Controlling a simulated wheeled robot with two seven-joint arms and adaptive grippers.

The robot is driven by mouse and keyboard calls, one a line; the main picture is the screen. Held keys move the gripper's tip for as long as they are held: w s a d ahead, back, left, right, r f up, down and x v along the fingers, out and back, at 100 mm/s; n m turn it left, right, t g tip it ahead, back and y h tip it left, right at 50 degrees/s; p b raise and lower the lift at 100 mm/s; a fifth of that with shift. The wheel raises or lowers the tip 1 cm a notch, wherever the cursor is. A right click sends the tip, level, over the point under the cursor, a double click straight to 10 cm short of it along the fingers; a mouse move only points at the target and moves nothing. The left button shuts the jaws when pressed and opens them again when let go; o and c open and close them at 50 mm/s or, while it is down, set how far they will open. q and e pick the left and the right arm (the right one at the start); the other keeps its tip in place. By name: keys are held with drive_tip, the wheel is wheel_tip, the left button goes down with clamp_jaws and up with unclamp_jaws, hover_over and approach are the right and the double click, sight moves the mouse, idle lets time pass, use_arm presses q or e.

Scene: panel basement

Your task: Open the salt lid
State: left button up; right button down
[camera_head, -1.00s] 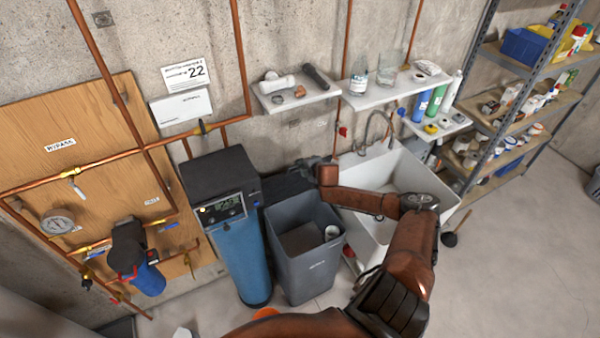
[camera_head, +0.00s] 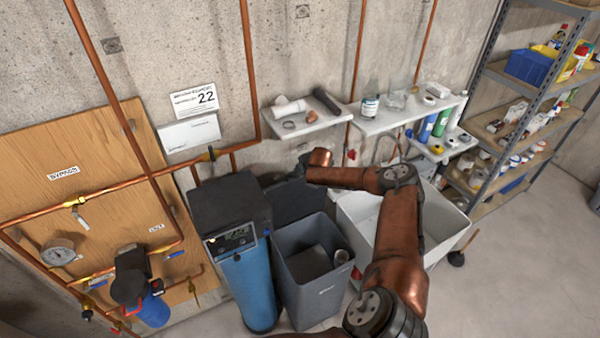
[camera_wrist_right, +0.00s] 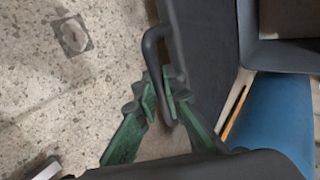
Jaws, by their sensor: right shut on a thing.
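The grey salt bin (camera_head: 312,290) stands beside the blue tank, with its top open and its inside showing. Its dark lid (camera_head: 292,206) is raised behind the bin, next to the wall. In the right wrist view the lid (camera_wrist_right: 207,62) is a dark panel with a looped black handle (camera_wrist_right: 151,48). My right gripper (camera_wrist_right: 162,97) has green fingers shut around the handle bar. In the head view my right arm reaches over from the lower right, and its gripper is mostly hidden at the lid's upper edge. My left gripper is not in view.
The blue tank (camera_head: 250,287) with its black head (camera_head: 228,204) stands left of the bin. A white sink (camera_head: 362,222) is to its right. A small shelf (camera_head: 306,126) with loose parts hangs above the lid. Copper pipes run along the wall.

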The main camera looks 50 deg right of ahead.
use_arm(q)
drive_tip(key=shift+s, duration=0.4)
use_arm(e)
drive_tip(key=c, duration=2)
unclamp_jaws()
drive_tip(key=shift+a, duration=0.1)
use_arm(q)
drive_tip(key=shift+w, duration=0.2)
use_arm(e)
drive_tip(key=shift+s+r, duration=0.2)
drive_tip(key=shift+s, duration=0.05)
drive_tip(key=v, duration=1.1)
drive_tip(key=shift+s+r, duration=0.1)
drive_tip(key=shift+r, duration=0.1)
drive_tip(key=shift+a, duration=0.1)
